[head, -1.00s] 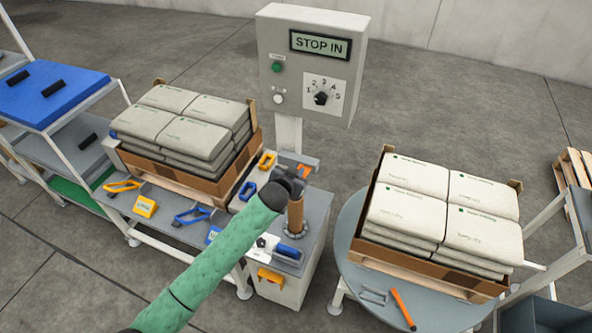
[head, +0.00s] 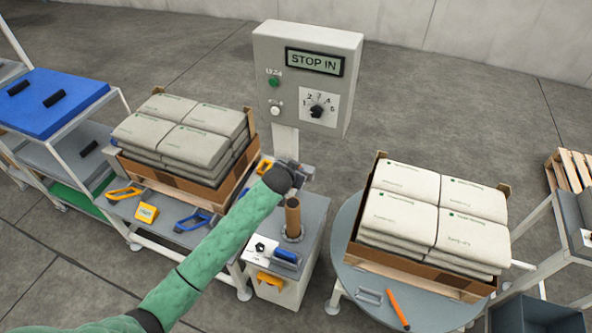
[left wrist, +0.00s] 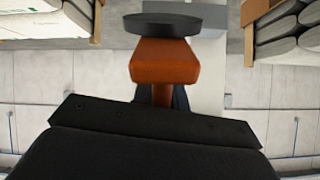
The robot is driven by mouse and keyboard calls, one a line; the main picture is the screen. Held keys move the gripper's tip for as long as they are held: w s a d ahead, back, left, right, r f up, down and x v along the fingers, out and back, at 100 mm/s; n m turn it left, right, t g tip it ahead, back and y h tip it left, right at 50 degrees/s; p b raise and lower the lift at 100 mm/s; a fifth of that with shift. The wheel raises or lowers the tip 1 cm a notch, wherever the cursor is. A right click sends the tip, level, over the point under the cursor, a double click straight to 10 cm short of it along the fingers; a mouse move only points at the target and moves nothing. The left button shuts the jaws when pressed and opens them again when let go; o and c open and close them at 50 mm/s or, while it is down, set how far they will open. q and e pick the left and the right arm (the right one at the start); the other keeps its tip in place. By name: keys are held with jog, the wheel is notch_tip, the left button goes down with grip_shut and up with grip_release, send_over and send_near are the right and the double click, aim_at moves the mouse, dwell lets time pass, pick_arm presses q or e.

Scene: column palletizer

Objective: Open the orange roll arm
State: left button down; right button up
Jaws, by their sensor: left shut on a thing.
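The orange roll arm (left wrist: 165,62) shows in the left wrist view as an orange block with a black disc (left wrist: 162,25) over it, straight ahead of my left gripper. My left gripper (head: 298,172) is shut on the orange roll arm. In the head view it is just behind the brown roll (head: 293,218), which stands upright on the grey cabinet (head: 312,240). There my wrist hides the orange roll arm and my fingertips are hard to make out. My right gripper is in neither view.
The control box (head: 305,75) reading STOP IN stands behind my left gripper. A crate of stacked bags (head: 180,130) is on the left and another (head: 440,215) on the round table (head: 345,235) at right. Blue-handled and yellow-handled tools lie nearby.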

pick_arm(q)
jog(key=shift+a, duration=0.1)
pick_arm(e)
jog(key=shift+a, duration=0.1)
